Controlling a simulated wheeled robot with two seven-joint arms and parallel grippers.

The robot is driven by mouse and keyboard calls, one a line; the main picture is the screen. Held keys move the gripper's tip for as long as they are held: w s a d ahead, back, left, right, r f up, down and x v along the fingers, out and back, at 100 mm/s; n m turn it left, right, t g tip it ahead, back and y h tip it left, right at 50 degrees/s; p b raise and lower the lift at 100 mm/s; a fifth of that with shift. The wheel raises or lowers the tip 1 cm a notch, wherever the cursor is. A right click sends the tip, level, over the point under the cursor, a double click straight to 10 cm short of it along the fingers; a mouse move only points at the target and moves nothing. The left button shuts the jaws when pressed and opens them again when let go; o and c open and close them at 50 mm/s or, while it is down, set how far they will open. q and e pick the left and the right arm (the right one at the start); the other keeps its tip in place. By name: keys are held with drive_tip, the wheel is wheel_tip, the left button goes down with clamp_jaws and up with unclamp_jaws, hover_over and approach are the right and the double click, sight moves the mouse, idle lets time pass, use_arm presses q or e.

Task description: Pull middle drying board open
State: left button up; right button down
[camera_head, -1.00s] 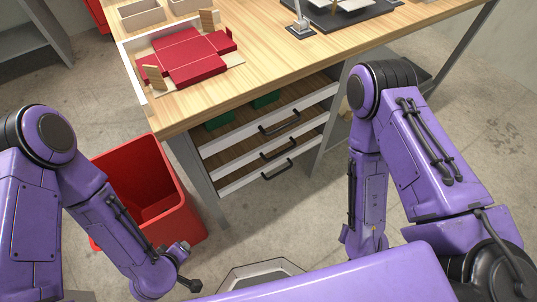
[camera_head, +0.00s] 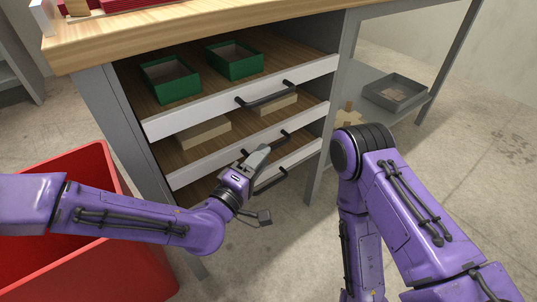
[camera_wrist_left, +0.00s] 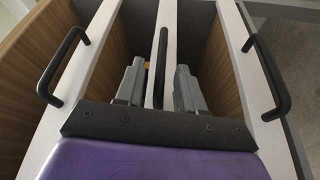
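The middle drying board (camera_head: 190,173) has a white front strip with a dark bar handle (camera_head: 279,139). Its front looks in line with the boards above and below. My left gripper (camera_head: 261,156) is at this handle in the head view, its fingers pointing toward the rack. In the left wrist view, the gripper's two grey fingers (camera_wrist_left: 160,88) are apart, with the middle handle (camera_wrist_left: 161,50) between them and a gap on each side. Whether the fingers touch the bar cannot be seen in the head view. My right gripper is out of view; only its arm shows.
The top board (camera_head: 200,110) carries two green boxes (camera_head: 170,79). Tan boxes (camera_head: 204,132) lie on the middle board. The top handle (camera_head: 265,96) and bottom handle (camera_head: 271,181) are close by. A red bin (camera_head: 75,255) stands below my left arm. A grey tray (camera_head: 396,92) sits on a side shelf.

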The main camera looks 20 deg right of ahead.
use_arm(q)
drive_tip(key=x, duration=0.4)
drive_tip(key=shift+b, duration=0.3)
clamp_jaws()
